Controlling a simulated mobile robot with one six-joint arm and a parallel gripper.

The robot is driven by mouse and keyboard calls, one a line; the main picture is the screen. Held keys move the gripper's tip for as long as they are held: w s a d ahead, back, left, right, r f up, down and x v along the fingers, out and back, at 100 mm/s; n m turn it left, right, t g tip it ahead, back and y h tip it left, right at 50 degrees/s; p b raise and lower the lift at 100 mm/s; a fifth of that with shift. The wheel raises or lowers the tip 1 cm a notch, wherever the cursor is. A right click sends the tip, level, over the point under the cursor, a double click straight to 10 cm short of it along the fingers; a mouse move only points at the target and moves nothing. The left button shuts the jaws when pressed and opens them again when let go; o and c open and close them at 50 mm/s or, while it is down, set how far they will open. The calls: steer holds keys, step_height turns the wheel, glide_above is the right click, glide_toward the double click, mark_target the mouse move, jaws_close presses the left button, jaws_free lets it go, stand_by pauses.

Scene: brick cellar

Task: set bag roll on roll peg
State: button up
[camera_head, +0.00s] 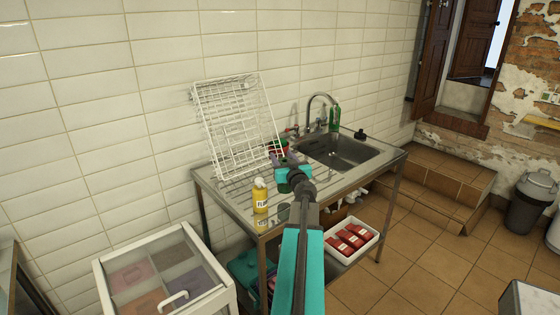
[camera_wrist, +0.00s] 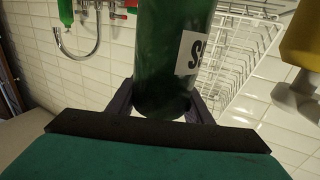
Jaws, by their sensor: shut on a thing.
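My gripper (camera_head: 288,161) is over the steel sink table in the head view. In the wrist view my gripper (camera_wrist: 162,104) is shut on a dark green cylindrical thing (camera_wrist: 168,55), which looks like a bottle. It has a white label with a letter S in part view, and its upper part runs out of the picture. In the head view my arm hides most of what is held. I cannot make out a bag roll or a roll peg in either view.
The steel table (camera_head: 232,194) carries a yellow bottle (camera_head: 260,196), a leaning white wire rack (camera_head: 232,112), a sink (camera_head: 345,152) with a tap, and a green bottle (camera_head: 335,117). A white tray (camera_head: 358,258) of red packs is below. A glass-topped case (camera_head: 110,285) stands at left.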

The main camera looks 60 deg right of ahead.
steer(key=shift+d+f+x, duration=0.1)
steer(key=shift+x, duration=1.2)
steer(key=shift+d+f+x, duration=0.1)
steer(key=shift+x, duration=1.25)
steer(key=shift+s, duration=0.2)
steer(key=shift+w+d+f+b, duration=0.1)
steer(key=shift+d+f+b, duration=0.15)
steer(key=shift+f, duration=0.7)
steer(key=shift+w+d+f+b, duration=0.15)
steer(key=shift+f+b, duration=0.15)
steer(key=shift+f, duration=0.6)
steer(key=o, duration=1.6)
steer(key=shift+f, duration=0.1)
steer(key=shift+o, duration=0.2)
steer(key=shift+v, duration=6.05)
